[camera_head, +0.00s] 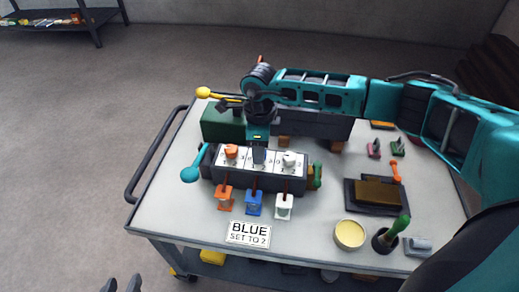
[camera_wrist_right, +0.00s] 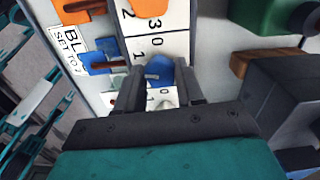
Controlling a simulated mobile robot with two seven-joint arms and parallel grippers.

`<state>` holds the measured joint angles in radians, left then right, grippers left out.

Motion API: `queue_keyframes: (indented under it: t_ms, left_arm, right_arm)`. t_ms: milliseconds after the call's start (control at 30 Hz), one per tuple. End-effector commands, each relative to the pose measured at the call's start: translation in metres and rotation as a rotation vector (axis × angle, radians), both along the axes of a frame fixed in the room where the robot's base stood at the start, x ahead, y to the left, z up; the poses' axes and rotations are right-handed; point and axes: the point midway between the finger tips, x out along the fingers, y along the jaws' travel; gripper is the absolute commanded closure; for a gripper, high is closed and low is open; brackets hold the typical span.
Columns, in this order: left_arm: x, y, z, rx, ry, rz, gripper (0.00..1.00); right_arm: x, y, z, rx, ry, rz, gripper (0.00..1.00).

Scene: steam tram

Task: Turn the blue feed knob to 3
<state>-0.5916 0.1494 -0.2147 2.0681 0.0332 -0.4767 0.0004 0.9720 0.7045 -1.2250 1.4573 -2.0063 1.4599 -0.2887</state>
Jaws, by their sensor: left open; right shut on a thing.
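The blue feed knob (camera_wrist_right: 158,72) sits between the fingers of my right gripper (camera_wrist_right: 160,88), which is shut on it. In the head view my right gripper (camera_head: 259,148) comes down from above onto the middle dial of the dark control box (camera_head: 262,183) and hides this knob. A 0 shows beside the blue knob; the number it points at cannot be told. The orange knob (camera_head: 231,151) and white knob (camera_head: 289,159) stand on either side. A card (camera_head: 248,234) in front reads "BLUE SET TO 2". My left gripper (camera_head: 122,286) is open at the bottom left, away from the cart.
Orange, blue (camera_head: 254,203) and white tagged levers stick out of the box's front. A teal ball-ended lever (camera_head: 190,174) is at its left, a green box (camera_head: 222,124) behind. A yellow tin (camera_head: 349,234) and brush (camera_head: 387,236) stand at right. The cart's front left is clear.

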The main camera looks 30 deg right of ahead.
Motion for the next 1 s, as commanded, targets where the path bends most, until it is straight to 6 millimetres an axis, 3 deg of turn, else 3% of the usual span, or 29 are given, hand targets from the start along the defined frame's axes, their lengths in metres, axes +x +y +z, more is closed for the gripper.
queue_keyframes:
  t_ms: [1000]
  left_arm:
    - [0.0,0.0,-0.036,0.001,0.0,-0.001,0.57]
  right_arm:
    - [0.0,0.0,0.0,0.0,-0.006,0.963,0.93]
